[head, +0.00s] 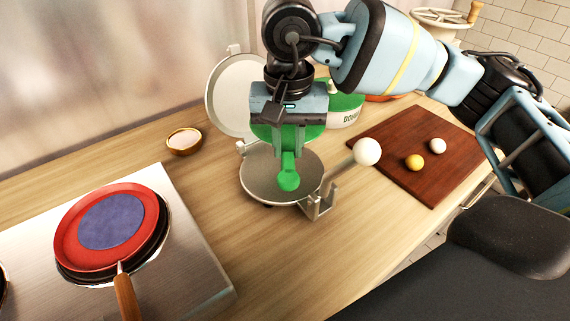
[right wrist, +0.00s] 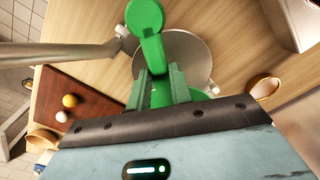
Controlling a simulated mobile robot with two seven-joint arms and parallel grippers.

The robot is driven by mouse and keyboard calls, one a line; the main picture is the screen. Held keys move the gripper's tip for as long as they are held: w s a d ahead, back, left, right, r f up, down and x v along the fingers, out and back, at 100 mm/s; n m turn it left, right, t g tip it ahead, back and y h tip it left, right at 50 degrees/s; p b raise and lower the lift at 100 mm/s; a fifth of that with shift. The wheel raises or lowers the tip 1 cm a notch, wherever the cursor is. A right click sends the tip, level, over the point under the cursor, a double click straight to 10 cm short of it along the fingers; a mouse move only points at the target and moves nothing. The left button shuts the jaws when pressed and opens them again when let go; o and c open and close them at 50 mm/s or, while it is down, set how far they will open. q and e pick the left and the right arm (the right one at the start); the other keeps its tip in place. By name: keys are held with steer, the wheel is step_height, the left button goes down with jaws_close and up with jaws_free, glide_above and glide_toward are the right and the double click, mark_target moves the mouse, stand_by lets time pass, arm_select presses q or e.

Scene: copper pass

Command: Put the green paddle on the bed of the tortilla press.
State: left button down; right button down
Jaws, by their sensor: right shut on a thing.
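My right gripper (head: 288,148) is shut on the green paddle (head: 289,181), with the handle's rounded end sticking out toward the front. The paddle's wide green part shows behind the fingers, partly hidden by the gripper. In the right wrist view the paddle (right wrist: 146,20) runs between the fingers (right wrist: 160,88). The paddle is over the round grey bed of the tortilla press (head: 260,180); I cannot tell whether it touches it. The press's round lid (head: 228,92) stands open at the back. The bed also shows in the right wrist view (right wrist: 190,55). My left gripper is not in view.
The press's lever ends in a white knob (head: 367,151) at the right. A brown board (head: 440,175) holds a yellow and a white ball. A green-lidded tub (head: 347,112) stands behind. A small bowl (head: 184,142) and a pan with a red disc (head: 80,243) are left.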

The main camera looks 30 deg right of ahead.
mark_target(269, 182)
steer(key=shift+w+a+m, duration=1)
steer(key=shift+w+m, duration=1.2)
steer(key=shift+m, duration=1)
steer(key=shift+f, duration=5.1)
steer(key=shift+f, duration=0.15)
steer(key=c, duration=1.3)
jaws_free()
steer(key=shift+o, duration=0.2)
step_height(269, 182, up, 12)
steer(key=shift+r, duration=0.2)
